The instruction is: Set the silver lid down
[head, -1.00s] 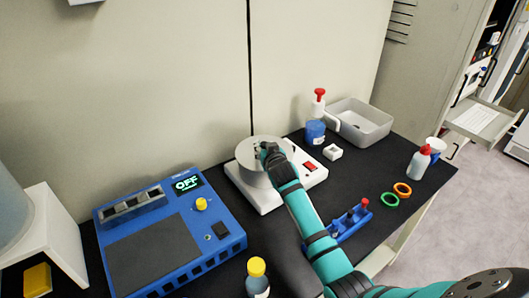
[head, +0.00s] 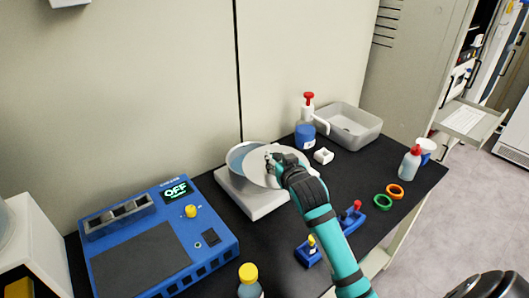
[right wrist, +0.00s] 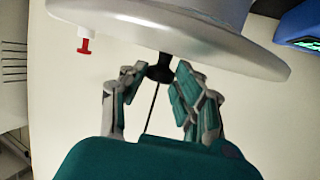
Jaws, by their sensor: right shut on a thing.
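The silver lid (head: 258,172) is held tilted by my right gripper (head: 272,160), in front of and partly over the silver pot. In the right wrist view the lid (right wrist: 190,35) spans the top, and the gripper (right wrist: 158,75) is closed around its black knob (right wrist: 160,70). The pot (head: 236,158) stands on a white hot plate (head: 250,203) and is partly uncovered, with bluish contents showing at its left. The lid hides the rest of the pot's opening. My left gripper is not in view.
A blue device reading OFF (head: 160,240) stands at left. A yellow-capped bottle (head: 249,285) is at the front.

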